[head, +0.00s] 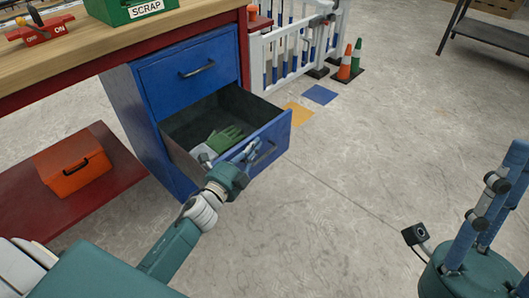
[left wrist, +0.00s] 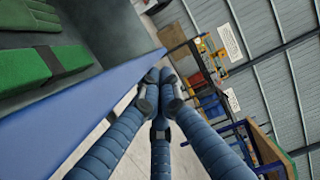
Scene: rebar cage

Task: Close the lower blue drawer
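The lower blue drawer (head: 270,150) is pulled well out of the blue cabinet under the workbench. A green and grey glove (head: 226,138) lies inside it. My left gripper (head: 250,152) is in front of the drawer, close to its front panel and handle; contact cannot be told. In the left wrist view, its blue fingers (left wrist: 160,80) come together at the tips with nothing seen between them, beside the drawer's blue front edge (left wrist: 90,115).
The upper blue drawer (head: 190,75) is shut. An orange toolbox (head: 73,162) sits on the red lower shelf (head: 110,185). A green scrap bin (head: 120,10) stands on the bench. A white fence (head: 290,50) and traffic cones (head: 347,65) stand behind. The floor in front is clear.

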